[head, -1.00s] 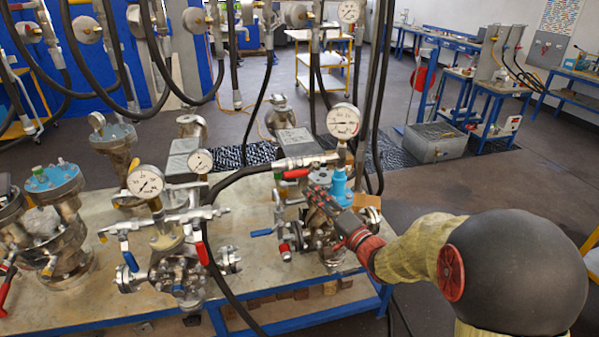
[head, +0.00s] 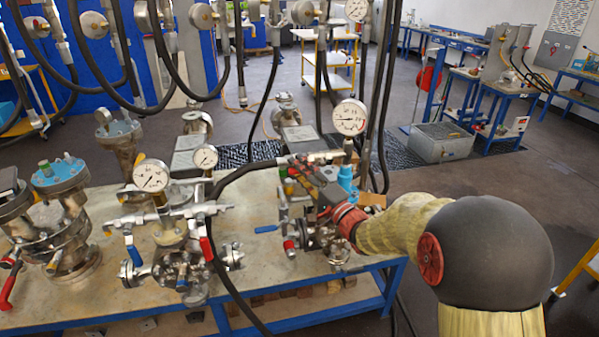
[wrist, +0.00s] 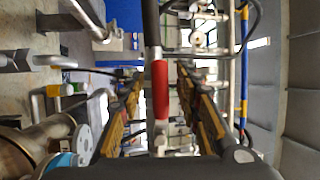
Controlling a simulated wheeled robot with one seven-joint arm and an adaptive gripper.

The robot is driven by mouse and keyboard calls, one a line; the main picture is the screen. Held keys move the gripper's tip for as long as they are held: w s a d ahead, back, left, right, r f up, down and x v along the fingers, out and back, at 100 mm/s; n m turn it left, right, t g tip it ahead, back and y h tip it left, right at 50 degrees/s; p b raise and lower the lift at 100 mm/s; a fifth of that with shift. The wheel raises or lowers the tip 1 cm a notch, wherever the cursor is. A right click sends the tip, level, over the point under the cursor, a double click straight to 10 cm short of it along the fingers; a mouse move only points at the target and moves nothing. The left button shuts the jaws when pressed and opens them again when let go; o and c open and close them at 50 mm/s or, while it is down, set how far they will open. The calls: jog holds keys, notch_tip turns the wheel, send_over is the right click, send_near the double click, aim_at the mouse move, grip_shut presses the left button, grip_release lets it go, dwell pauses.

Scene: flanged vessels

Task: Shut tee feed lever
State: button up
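The red lever (wrist: 160,90) shows in the wrist view, lying lengthwise between my two fingers, with a gap on each side. It is on the tee pipework with a dark hose. In the head view my gripper (head: 298,172) is at the tee beside the pressure gauge (head: 350,117) of the right-hand vessel (head: 322,236) and mostly covers the lever. In the wrist view my gripper's fingers (wrist: 163,105) are apart, so it is open. Contact with the lever cannot be told.
A blue lever (head: 266,229) is low on the same vessel. A second gauged vessel (head: 180,268) stands left on the bench (head: 110,290). Black hoses hang across the work area, one (head: 221,270) looping in front of the bench. Open floor lies to the right.

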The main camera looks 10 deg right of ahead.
jog(key=c, duration=0.3)
grip_shut()
dwell(0.7)
